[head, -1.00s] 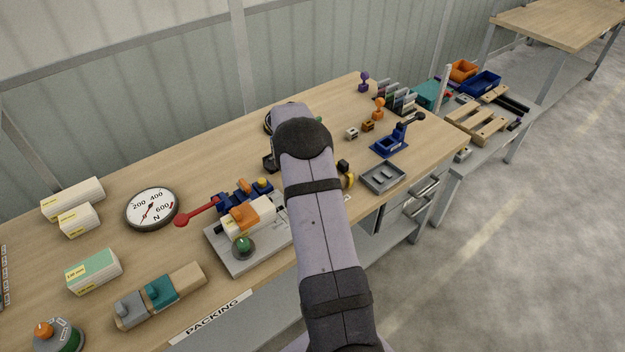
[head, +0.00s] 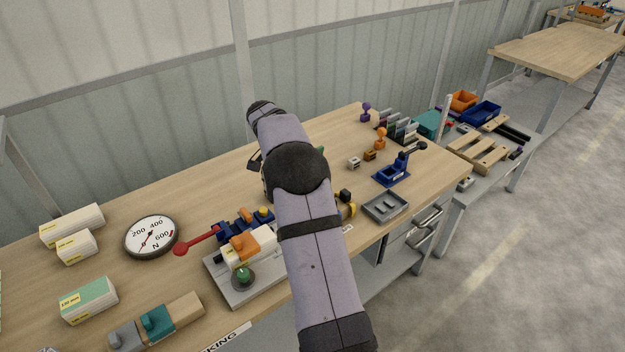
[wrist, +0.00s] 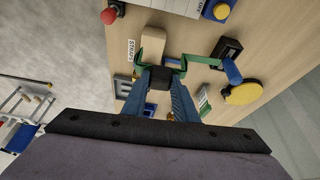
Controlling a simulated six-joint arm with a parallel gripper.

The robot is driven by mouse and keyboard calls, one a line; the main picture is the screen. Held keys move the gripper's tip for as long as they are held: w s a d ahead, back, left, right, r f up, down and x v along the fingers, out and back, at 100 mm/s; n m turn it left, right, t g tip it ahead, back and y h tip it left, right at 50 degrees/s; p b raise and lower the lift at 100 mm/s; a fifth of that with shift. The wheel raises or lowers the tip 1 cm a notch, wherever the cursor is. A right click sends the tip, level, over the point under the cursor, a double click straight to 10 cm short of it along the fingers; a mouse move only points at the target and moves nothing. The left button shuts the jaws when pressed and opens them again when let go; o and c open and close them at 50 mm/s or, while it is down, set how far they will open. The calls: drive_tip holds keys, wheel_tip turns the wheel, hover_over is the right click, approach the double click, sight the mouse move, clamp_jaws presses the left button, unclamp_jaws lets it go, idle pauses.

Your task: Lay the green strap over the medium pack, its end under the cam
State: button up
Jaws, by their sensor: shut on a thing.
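In the wrist view my gripper (wrist: 159,84) is shut on the green strap (wrist: 201,60), which shows on both sides of the fingertips. The strap runs right towards a blue lever piece (wrist: 231,70) and passes near a wooden block (wrist: 153,45). In the head view my arm hides the gripper and most of the strap. Three loose packs lie at the left: a long white one (head: 72,226), a short white one (head: 77,247) and a green-topped one (head: 90,300). Another pack (head: 262,245), with an orange piece on it, sits on the grey fixture plate (head: 232,289). I cannot tell which is medium, nor make out the cam.
A grey tray (head: 386,207) and a blue lever clamp (head: 393,174) are at the right. A yellow disc (wrist: 243,92) shows in the wrist view. Bare bench lies behind the dial.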

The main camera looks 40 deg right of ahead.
drive_tip(key=w+a+r+n+t+p, duration=0.1)
drive_tip(key=w+a+r+n+p, duration=0.2)
drive_tip(key=a, duration=0.6)
drive_tip(key=a+r+n+p, duration=0.1)
drive_tip(key=a+r+p, duration=0.3)
drive_tip(key=a, duration=0.6)
drive_tip(key=shift+s+f+m+g, duration=0.35)
drive_tip(key=shift+s+f+m, duration=0.5)
drive_tip(key=shift+m, duration=0.35)
drive_tip(key=shift+s+f+m+g, duration=0.35)
drive_tip(key=shift+s+f+m, duration=0.45)
drive_tip(key=shift+m, duration=0.4)
drive_tip(key=shift+f, duration=0.1)
drive_tip(key=shift+f+b, duration=2.5)
drive_tip(key=shift+f, duration=0.3)
drive_tip(key=shift+b, duration=0.55)
